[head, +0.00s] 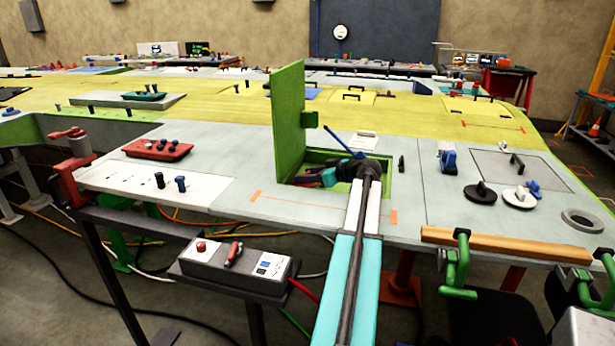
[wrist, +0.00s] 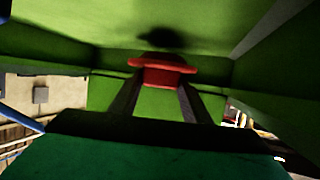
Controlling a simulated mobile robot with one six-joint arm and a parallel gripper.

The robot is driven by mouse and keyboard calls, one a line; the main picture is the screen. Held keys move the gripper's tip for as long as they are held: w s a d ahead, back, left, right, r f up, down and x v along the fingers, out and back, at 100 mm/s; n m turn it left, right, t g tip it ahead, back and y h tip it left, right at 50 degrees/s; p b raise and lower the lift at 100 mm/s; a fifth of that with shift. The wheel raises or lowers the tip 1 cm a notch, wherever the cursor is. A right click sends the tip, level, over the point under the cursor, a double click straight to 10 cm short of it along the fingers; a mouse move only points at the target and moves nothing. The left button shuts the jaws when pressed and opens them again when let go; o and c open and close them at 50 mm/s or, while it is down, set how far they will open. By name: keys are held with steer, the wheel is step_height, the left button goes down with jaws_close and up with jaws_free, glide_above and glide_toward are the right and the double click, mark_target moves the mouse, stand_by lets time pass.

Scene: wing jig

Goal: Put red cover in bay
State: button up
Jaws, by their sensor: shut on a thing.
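My gripper (wrist: 160,90) is shut on the red cover (wrist: 163,70), a small red piece with a wide edge, held between its two dark fingertips. Green walls surround it in the wrist view, and a dark round patch lies just beyond it. In the head view, my arm reaches over the green-rimmed bay (head: 322,157), and my gripper is down in the opening. Whether the cover touches the bay floor cannot be told. The green lid (head: 288,120) of the bay stands upright at its left side.
Black and white round pieces (head: 518,197) and a grey ring (head: 582,220) lie to the right. Green clamps (head: 458,265) hold a wooden bar (head: 500,244) at the front edge.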

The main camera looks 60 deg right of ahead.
steer(key=shift+f, duration=0.2)
steer(key=o, duration=1.4)
steer(key=shift+r, duration=0.2)
steer(key=shift+r+p, duration=0.65)
steer(key=shift+p, duration=0.35)
steer(key=b+v, duration=0.3)
steer(key=v, duration=0.9)
steer(key=shift+f, duration=0.1)
